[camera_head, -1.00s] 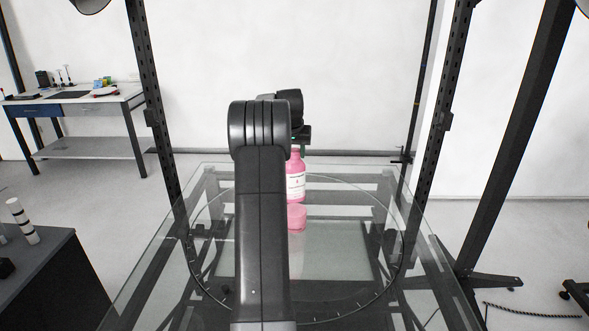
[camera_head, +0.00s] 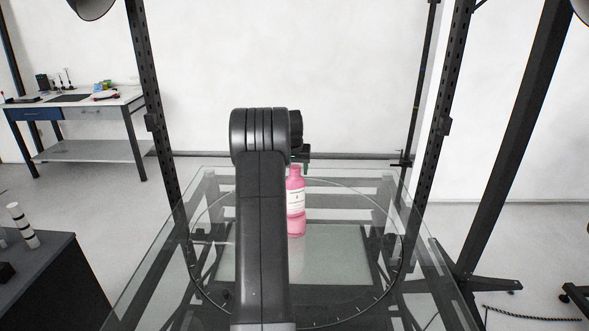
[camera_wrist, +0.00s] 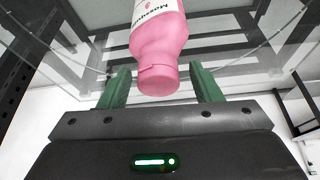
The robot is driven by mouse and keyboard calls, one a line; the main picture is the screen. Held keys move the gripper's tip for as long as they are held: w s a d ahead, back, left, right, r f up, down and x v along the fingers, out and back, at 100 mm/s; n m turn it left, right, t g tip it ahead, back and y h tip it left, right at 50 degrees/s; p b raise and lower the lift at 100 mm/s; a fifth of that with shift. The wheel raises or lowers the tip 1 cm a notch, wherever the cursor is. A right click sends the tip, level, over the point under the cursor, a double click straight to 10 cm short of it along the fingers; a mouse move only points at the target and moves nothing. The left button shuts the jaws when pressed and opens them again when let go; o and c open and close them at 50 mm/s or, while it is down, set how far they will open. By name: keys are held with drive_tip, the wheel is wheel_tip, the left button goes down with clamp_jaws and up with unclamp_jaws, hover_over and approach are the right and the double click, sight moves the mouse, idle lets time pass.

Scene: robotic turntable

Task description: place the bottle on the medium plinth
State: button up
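The pink bottle (camera_head: 295,183) with a white label is upright over the turntable. A short pink plinth (camera_head: 296,228) sits directly under it, and no gap shows between them in the head view. My gripper (camera_head: 306,160) is at the bottle's top, partly hidden by my arm. In the wrist view, the green fingers of my gripper (camera_wrist: 160,88) are spread on either side of the bottle's neck (camera_wrist: 158,80), with space on both sides. The bottle's body (camera_wrist: 158,35) extends away from the gripper. No other plinth can be made out.
The glass turntable (camera_head: 345,262) has clear room around the bottle. Dark upright posts (camera_head: 153,110) stand on both sides. A workbench (camera_head: 75,105) with small items is at the back left, and a dark cabinet (camera_head: 55,275) is at the front left.

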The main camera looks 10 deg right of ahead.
drive_tip(key=b+v, duration=0.2)
drive_tip(key=v, duration=1)
